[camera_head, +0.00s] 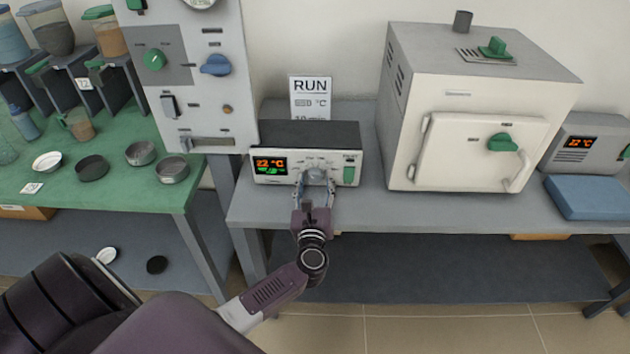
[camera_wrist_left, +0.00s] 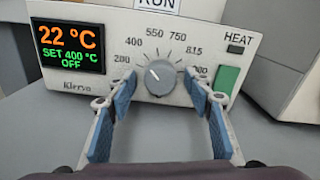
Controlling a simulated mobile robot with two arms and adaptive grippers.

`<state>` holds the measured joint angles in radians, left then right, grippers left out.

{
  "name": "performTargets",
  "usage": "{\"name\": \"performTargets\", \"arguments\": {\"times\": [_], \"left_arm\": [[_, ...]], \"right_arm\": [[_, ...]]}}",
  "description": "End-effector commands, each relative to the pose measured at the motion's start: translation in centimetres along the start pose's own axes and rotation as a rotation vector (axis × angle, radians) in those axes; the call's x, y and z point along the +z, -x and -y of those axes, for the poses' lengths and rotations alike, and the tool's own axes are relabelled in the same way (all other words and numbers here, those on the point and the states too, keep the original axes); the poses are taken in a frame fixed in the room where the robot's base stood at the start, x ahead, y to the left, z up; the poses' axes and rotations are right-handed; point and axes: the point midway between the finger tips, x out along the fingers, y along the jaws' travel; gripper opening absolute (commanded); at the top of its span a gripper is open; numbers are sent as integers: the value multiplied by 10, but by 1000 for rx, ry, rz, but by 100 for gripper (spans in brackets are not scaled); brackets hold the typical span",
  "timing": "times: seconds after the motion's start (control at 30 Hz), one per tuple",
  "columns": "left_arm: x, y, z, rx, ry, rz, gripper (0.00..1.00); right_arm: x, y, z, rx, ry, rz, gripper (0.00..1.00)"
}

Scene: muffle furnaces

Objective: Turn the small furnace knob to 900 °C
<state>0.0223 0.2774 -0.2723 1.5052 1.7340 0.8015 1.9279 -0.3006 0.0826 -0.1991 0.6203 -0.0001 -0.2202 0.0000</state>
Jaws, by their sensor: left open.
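The control box (camera_head: 305,142) on the grey table has a display (camera_wrist_left: 68,46) reading 22 °C, SET 400 °C, OFF. Its round grey knob (camera_wrist_left: 161,78) sits in a dial marked from 200 through 400, 550, 750 and 815; the last mark is partly hidden by a finger. The knob's pale line points up and left, towards 400. My left gripper (camera_head: 316,187) is open in front of the box. In the left wrist view its blue-padded fingers (camera_wrist_left: 161,92) stand to either side of the knob, with gaps visible. My right gripper is not in view.
A green switch (camera_wrist_left: 227,79) under the HEAT label is close to the right finger. A RUN card (camera_head: 310,97) stands behind the box. A white furnace (camera_head: 470,125) stands to the right, a tall control panel (camera_head: 195,95) to the left.

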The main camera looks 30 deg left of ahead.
Motion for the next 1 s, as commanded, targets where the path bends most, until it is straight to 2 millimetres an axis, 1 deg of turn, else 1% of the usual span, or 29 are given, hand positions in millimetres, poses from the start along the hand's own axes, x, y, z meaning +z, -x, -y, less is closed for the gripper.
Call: {"name": "performTargets", "arguments": {"times": [0.2, 0.23, 0.6, 0.83, 1.0], "left_arm": [[0, 0, 0, -1, 0, 0, 47], [0, 0, 0, -1, 0, 0, 45], [0, 0, 0, 0, -1, 0, 5], [0, 0, 0, 0, -20, -1, 5], [0, 0, 0, 1, -83, -1, 5]], "right_arm": [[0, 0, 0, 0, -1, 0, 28], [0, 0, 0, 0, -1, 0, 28], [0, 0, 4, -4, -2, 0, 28], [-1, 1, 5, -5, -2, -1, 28], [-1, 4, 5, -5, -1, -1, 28]]}}
